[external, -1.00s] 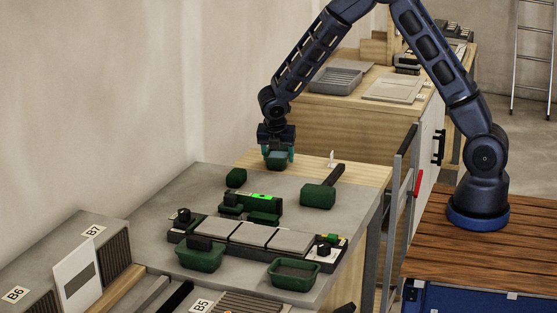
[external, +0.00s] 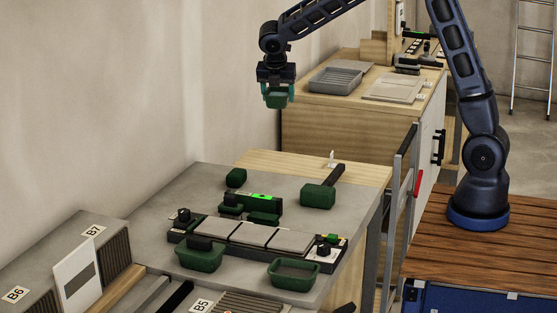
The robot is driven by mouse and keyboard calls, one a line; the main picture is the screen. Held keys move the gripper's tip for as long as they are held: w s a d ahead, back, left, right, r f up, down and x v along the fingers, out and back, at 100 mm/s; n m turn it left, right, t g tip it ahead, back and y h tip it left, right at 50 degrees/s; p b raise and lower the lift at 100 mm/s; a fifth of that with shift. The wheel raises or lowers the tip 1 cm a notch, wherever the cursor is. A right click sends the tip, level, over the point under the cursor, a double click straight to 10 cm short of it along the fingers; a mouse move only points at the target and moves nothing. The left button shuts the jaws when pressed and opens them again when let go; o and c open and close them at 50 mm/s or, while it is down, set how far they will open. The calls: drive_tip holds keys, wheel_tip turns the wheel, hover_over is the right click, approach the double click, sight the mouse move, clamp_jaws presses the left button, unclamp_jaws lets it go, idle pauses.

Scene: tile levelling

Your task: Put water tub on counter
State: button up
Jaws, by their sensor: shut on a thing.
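My gripper (external: 277,92) is shut on a small green tub (external: 278,101), which I take to be the water tub. It holds the tub upright, well above the far end of the grey worktop and left of the wooden counter. The wooden counter (external: 318,127) stands behind, with its top slightly above the tub's level in the picture. I cannot see whether the tub holds water.
A grey tray (external: 336,80) and flat pale tiles (external: 394,88) lie on the wooden counter. The grey worktop (external: 285,184) carries a green block with a handle (external: 318,196), a green level (external: 259,201), and two green tubs (external: 201,258) (external: 293,274). A metal rail (external: 401,190) stands beside it.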

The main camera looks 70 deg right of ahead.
drive_tip(key=shift+a+r, duration=0.1)
drive_tip(key=shift+r, duration=0.25)
drive_tip(key=a+n+t+y, duration=0.15)
drive_tip(key=a+n, duration=0.65)
drive_tip(key=a, duration=2.4)
drive_tip(key=s+a+n+t+y, duration=0.1)
drive_tip(key=s+a+n, duration=0.3)
drive_tip(key=a, duration=0.6)
drive_tip(key=s+a+n+y, duration=0.1)
drive_tip(key=s+a, duration=0.6)
drive_tip(key=a, duration=0.4)
drive_tip(key=s+a+n+t+y, duration=0.1)
drive_tip(key=s+a+n, duration=0.3)
drive_tip(key=a, duration=0.6)
drive_tip(key=shift+m, duration=0.6)
drive_tip(key=f, duration=1.3)
drive_tip(key=s+f, duration=0.1)
drive_tip(key=f, duration=0.6)
drive_tip(key=shift+a, duration=0.15)
drive_tip(key=shift+f, duration=0.2)
